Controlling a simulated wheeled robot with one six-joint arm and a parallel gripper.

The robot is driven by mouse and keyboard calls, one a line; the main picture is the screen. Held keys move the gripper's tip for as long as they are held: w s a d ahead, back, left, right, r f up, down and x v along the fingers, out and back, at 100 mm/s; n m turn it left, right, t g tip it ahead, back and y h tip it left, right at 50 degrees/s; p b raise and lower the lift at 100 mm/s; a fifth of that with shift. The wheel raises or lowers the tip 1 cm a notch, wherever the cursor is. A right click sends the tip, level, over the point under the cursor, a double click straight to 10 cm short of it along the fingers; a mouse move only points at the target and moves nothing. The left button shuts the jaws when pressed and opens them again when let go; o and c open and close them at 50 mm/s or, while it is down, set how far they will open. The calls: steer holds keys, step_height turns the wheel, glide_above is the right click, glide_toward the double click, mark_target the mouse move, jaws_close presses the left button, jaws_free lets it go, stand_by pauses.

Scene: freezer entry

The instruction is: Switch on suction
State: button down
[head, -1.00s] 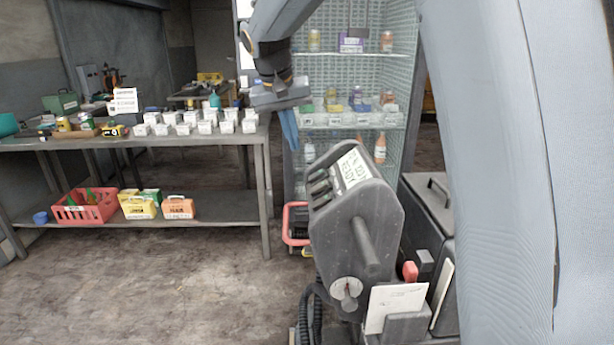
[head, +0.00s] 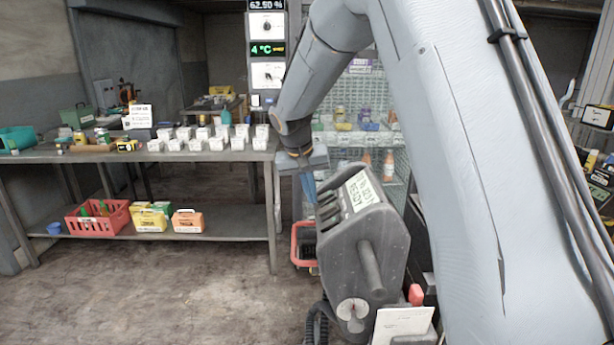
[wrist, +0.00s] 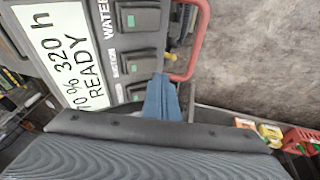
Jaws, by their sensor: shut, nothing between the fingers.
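A dark grey machine (head: 368,240) stands upright before me, with a white display and a row of rocker switches on its sloped top. In the wrist view, the display (wrist: 68,50) reads READY. The switch marked WATER (wrist: 138,16) has a green mark. The middle switch (wrist: 136,64) also has a green mark, and its small label looks like SUCTION. A third switch (wrist: 143,91) is partly hidden behind my fingers. My gripper (head: 308,187) is shut and empty, with its blue fingers (wrist: 162,98) close to the third switch. I cannot tell whether they touch.
A workbench (head: 130,152) with several white tubs stands at the left, with a red basket (head: 98,218) on its lower shelf. A red-framed item (head: 302,243) is left of the machine. The floor at front left is clear.

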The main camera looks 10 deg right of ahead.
mark_target(320, 211)
steer(key=shift+s+d+f+p, duration=0.1)
steer(key=shift+d+f+p, duration=0.15)
steer(key=shift+d+f, duration=0.25)
steer(key=shift+s+d+f+p, duration=0.1)
steer(key=shift+d+f+p, duration=0.15)
steer(key=shift+f, duration=0.45)
steer(key=shift+f+b, duration=0.1)
steer(key=shift+b, duration=0.2)
steer(key=shift+f+h+b, duration=0.3)
steer(key=shift+f+b, duration=0.1)
steer(key=shift+b, duration=0.25)
steer(key=shift+r, duration=0.2)
steer(key=shift+d+r+p, duration=0.1)
steer(key=shift+p, duration=0.2)
steer(key=shift+r+p, duration=0.4)
steer(key=shift+r, duration=0.35)
